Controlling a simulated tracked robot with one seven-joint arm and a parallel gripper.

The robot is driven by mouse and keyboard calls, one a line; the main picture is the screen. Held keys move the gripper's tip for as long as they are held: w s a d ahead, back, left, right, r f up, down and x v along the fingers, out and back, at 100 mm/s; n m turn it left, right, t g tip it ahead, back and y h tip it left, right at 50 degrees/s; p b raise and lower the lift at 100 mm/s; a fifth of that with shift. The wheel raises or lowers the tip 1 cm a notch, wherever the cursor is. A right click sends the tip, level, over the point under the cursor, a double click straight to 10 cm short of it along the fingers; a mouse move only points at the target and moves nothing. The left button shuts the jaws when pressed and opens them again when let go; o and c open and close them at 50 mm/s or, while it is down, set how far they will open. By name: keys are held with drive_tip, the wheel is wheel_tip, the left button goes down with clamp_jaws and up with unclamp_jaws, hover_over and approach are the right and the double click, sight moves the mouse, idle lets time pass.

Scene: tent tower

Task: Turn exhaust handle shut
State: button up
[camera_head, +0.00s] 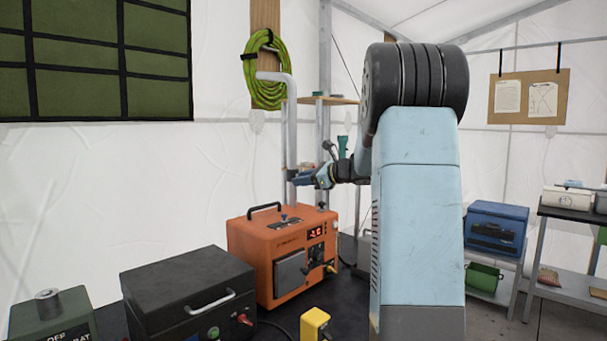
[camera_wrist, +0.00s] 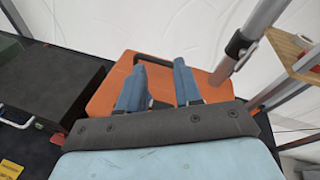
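A grey metal exhaust pipe (camera_head: 291,125) rises behind the orange generator box (camera_head: 250,240) and bends left at its top. In the wrist view the pipe (camera_wrist: 264,18) slants down at the right, with a dark-edged collar or small fitting (camera_wrist: 238,46) on it. I cannot clearly make out the exhaust handle. My gripper (camera_head: 297,179) is above the generator, near the pipe in the head view. In the wrist view its two blue fingers (camera_wrist: 158,64) are apart with nothing between them, and the collar is to their right, clear of them.
A black case (camera_head: 188,290) stands left of the generator, and a yellow box (camera_head: 315,323) is in front. A green hose coil (camera_head: 266,75) hangs behind the pipe. A wooden shelf (camera_wrist: 292,55) is right of the pipe. My arm hides part of the right side.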

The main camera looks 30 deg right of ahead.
drive_tip(key=w+d+f+m+t+h, duration=0.1)
drive_tip(key=w+d+m+t, duration=0.15)
drive_tip(key=d, duration=0.45)
drive_tip(key=w+d+m+t+h, duration=0.1)
drive_tip(key=w+d+m+t, duration=0.1)
drive_tip(key=d+m, duration=0.3)
drive_tip(key=w+a+n, duration=0.1)
drive_tip(key=w+a, duration=0.2)
drive_tip(key=w, duration=1)
drive_tip(key=shift+a, duration=0.15)
drive_tip(key=shift+g, duration=0.25)
drive_tip(key=shift+c, duration=0.4)
clamp_jaws()
